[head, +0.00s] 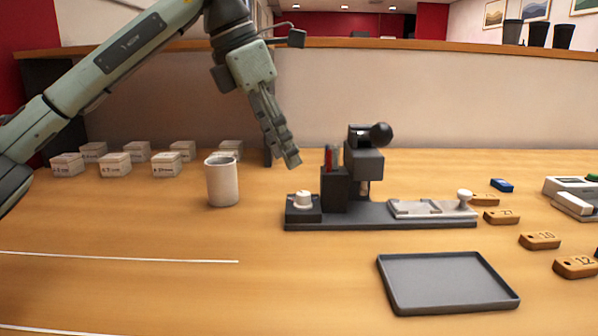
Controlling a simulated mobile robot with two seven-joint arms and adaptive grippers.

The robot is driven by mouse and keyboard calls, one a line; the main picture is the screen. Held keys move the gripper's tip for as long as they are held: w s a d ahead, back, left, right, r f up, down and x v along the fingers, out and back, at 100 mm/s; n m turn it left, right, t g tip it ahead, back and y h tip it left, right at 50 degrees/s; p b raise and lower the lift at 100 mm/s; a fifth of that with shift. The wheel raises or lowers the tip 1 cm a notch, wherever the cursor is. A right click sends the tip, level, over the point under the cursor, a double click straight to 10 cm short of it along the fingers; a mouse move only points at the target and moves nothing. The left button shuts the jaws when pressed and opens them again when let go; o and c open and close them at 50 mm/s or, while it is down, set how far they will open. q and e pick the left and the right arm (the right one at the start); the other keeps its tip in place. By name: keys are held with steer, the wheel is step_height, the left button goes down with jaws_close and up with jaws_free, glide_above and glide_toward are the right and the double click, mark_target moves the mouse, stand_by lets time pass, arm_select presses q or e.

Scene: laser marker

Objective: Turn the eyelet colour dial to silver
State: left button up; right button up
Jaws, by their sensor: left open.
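The eyelet colour dial appears to be the small white knob (302,199) on a dark block at the left end of the grey machine base (375,216). Its markings are too small to read. My left gripper (292,162) points down above the knob, slightly to its left and apart from it. Its fingers are seen nearly edge-on; it is open with nothing visible in it. A dark box (335,190) with red and grey upright pieces stands right of the knob. Behind it is a dark press (366,160) with a round black handle knob. My right gripper is out of view.
A white cup (222,182) stands left of the machine. Several small labelled boxes (115,164) sit at the back left. A grey tray (447,283) lies in front. Numbered wooden tags (540,240) and a white device (575,196) are at the right. The front left table is clear.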

mark_target(303, 193)
arm_select(q)
steer(key=x, duration=0.7)
steer(key=shift+s+d+f, duration=0.1)
steer(key=shift+d+f, duration=0.1)
steer(key=shift+f, duration=0.05)
jaws_close()
